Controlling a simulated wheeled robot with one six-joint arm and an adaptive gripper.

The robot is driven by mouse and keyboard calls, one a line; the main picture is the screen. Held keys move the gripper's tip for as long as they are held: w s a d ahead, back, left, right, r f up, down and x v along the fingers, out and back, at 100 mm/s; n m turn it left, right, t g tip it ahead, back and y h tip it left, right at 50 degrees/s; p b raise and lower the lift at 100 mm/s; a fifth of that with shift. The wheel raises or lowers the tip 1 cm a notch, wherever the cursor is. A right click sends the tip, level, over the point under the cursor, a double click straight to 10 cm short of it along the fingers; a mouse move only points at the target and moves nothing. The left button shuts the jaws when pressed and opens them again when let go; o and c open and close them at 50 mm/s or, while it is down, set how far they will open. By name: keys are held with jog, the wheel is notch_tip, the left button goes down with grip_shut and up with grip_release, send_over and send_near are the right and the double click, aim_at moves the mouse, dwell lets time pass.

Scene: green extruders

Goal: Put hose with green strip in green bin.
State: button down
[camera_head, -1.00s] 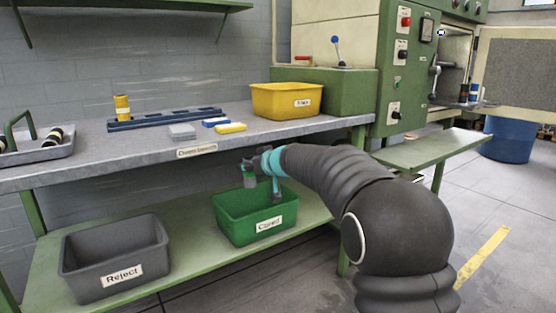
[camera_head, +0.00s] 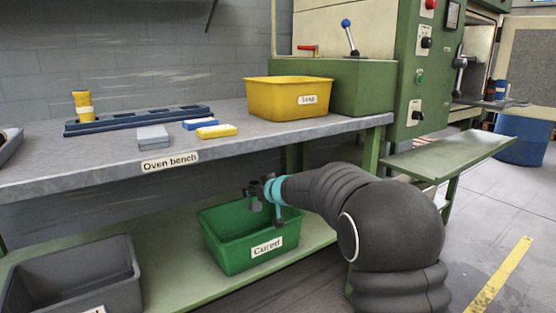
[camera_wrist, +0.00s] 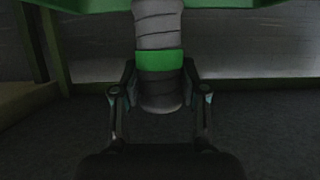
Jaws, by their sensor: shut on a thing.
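The grey ribbed hose with a green strip (camera_wrist: 158,98) stands between the fingers of my gripper (camera_wrist: 160,82) in the wrist view. In the head view my gripper (camera_head: 258,196) is just above the back part of the green bin (camera_head: 252,262), which is labelled "Cured" and stands on the lower shelf. The hose is too small and dark to make out clearly there. The part of the bin's inside that shows looks empty.
A grey bin (camera_head: 75,280) stands left on the lower shelf. A green side table (camera_head: 440,157) is at right.

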jog(key=shift+f+b, duration=0.45)
jog(key=shift+f, duration=0.65)
jog(key=c, duration=0.5)
grip_release()
jog(key=shift+c, duration=0.2)
jog(key=shift+s, duration=0.1)
jog(key=v, duration=1.2)
